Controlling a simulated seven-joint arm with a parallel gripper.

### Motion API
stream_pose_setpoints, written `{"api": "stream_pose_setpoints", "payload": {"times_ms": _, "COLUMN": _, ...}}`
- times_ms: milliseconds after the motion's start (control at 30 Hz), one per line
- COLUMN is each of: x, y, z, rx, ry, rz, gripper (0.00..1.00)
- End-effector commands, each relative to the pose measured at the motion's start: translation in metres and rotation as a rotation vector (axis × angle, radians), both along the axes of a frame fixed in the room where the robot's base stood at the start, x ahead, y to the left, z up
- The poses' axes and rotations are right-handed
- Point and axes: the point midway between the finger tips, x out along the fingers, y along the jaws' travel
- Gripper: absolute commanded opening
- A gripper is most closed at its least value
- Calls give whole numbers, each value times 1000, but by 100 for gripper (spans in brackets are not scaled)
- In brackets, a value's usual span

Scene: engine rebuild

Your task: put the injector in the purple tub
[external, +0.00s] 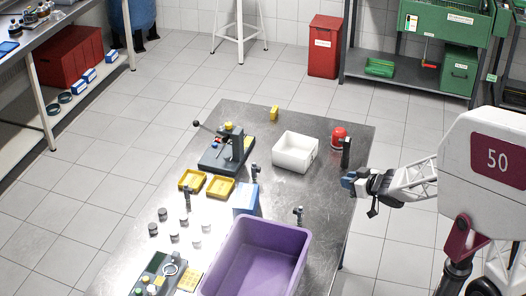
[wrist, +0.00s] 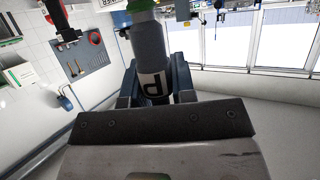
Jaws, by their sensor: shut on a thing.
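In the wrist view my gripper (wrist: 155,85) is shut on a grey cylinder (wrist: 149,45) with a green collar and a white label reading P. The cylinder's top is cut off by the frame; I cannot tell if it is the injector. A dark upright piece (external: 346,152) shows just above my gripper; I cannot tell if it is this cylinder. The purple tub (external: 297,240) stands at the front of the table and looks empty. Slim injector-like parts (external: 298,214) stand upright on the table.
A white bin (external: 295,152) and a red canister (external: 339,138) stand at the back right. A lever press (external: 228,150), yellow trays (external: 221,187), a blue box (external: 246,199) and several small cylinders (external: 163,214) fill the left.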

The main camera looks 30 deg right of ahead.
Motion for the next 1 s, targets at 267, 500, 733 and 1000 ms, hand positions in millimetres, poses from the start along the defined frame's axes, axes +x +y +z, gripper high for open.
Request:
{"api": "stream_pose_setpoints", "payload": {"times_ms": 267, "x": 61, "y": -14, "z": 14, "rx": 0, "ry": 0, "rz": -60, "gripper": 1}}
{"api": "stream_pose_setpoints", "payload": {"times_ms": 500, "x": 114, "y": -26, "z": 23, "rx": 0, "ry": 0, "rz": -113, "gripper": 1}}
{"api": "stream_pose_setpoints", "payload": {"times_ms": 733, "x": 165, "y": -37, "z": 28, "rx": 0, "ry": 0, "rz": -164, "gripper": 1}}
{"api": "stream_pose_setpoints", "payload": {"times_ms": 1000, "x": 224, "y": -47, "z": 30, "rx": 0, "ry": 1, "rz": -218, "gripper": 1}}
